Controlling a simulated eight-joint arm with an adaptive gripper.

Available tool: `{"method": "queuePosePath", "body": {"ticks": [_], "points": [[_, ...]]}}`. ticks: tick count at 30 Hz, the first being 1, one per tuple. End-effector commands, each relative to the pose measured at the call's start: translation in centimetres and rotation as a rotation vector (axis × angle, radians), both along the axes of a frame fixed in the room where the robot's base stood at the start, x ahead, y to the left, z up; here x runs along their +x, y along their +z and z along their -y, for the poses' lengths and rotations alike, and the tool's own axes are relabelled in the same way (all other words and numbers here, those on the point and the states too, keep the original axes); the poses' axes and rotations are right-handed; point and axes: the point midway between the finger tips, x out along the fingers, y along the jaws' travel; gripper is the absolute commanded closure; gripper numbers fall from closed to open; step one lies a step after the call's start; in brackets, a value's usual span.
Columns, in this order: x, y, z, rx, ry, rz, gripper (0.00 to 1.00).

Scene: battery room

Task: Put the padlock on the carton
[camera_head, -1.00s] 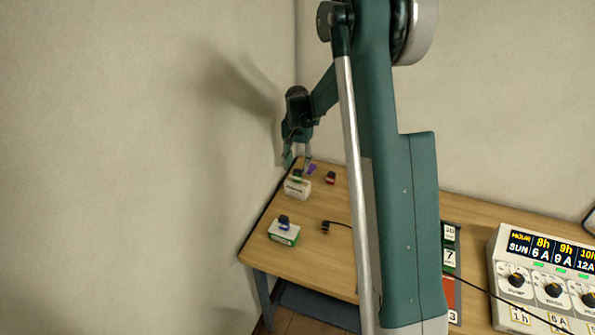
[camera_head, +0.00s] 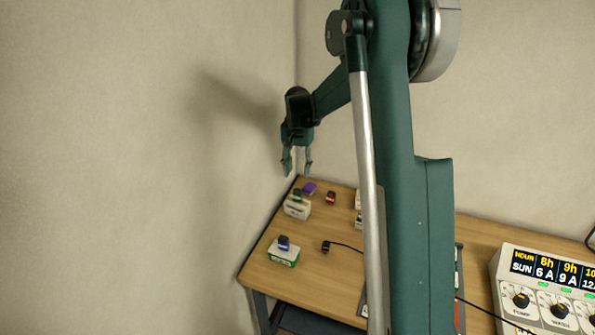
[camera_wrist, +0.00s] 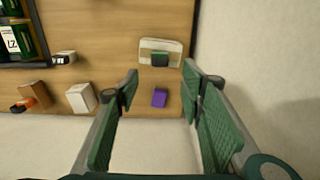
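A white carton (camera_head: 297,208) stands near the table's far left corner with a small green padlock-like piece (camera_head: 297,195) on top. In the wrist view the carton (camera_wrist: 174,47) and the green piece (camera_wrist: 160,59) lie beyond my fingers. A second, green-and-white carton (camera_head: 284,257) stands nearer, with a blue padlock-like piece (camera_head: 283,243) on it. The pictures do not settle which pair the task names. My gripper (camera_head: 297,170) is open and empty, fingers down, above the far corner. In the wrist view the open fingers (camera_wrist: 160,85) straddle a purple piece (camera_wrist: 160,98) on the table below, untouched.
A small red piece (camera_head: 331,198) sits right of the purple one. A black plug with a cord (camera_head: 326,246) lies mid-table. A timer panel (camera_head: 545,285) stands at right. A white box (camera_wrist: 82,97) and an orange-black item (camera_wrist: 22,105) lie left in the wrist view. Walls border the corner.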

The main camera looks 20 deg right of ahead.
Motion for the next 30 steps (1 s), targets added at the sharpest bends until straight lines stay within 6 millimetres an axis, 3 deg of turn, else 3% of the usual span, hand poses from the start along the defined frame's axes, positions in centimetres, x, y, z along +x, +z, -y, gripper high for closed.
{"method": "queuePosePath", "body": {"ticks": [14,20,30], "points": [[-0.5,0.9,-0.4,-0.002,0.012,0.009,0.61],[-2.1,3.2,-1.5,-0.008,0.047,0.036,0.61],[-6.6,8.5,-4.3,-0.026,0.14,0.108,0.61]]}}
